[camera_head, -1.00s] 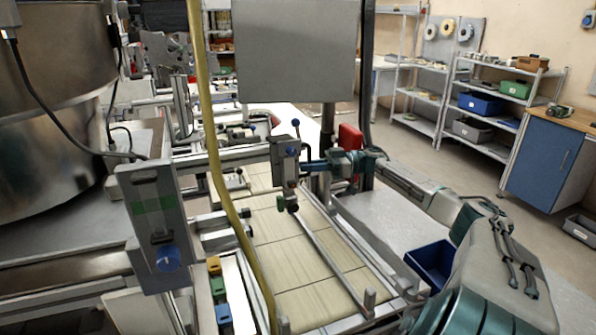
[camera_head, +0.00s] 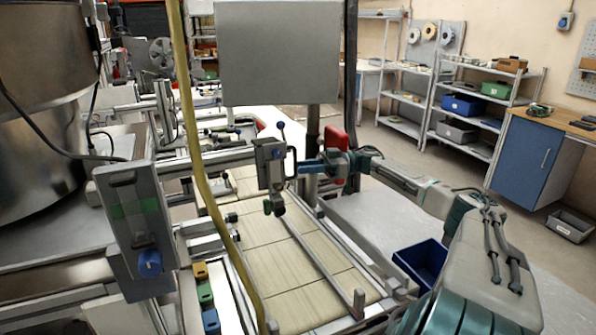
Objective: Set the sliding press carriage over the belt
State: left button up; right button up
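My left gripper is not in view.
A yellow hose (camera_head: 197,150) hangs in front of the rail. A grey box with a blue knob (camera_head: 137,222) stands at the rail's left end. A grey panel (camera_head: 278,52) rises behind. A blue bin (camera_head: 420,262) lies right of the belt, below my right arm.

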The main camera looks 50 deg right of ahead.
jog(key=b+v, duration=0.1)
jog(key=v, duration=0.7)
jog(key=shift+b, duration=0.3)
jog(key=shift+s+d, duration=0.15)
jog(key=shift+f, duration=0.1)
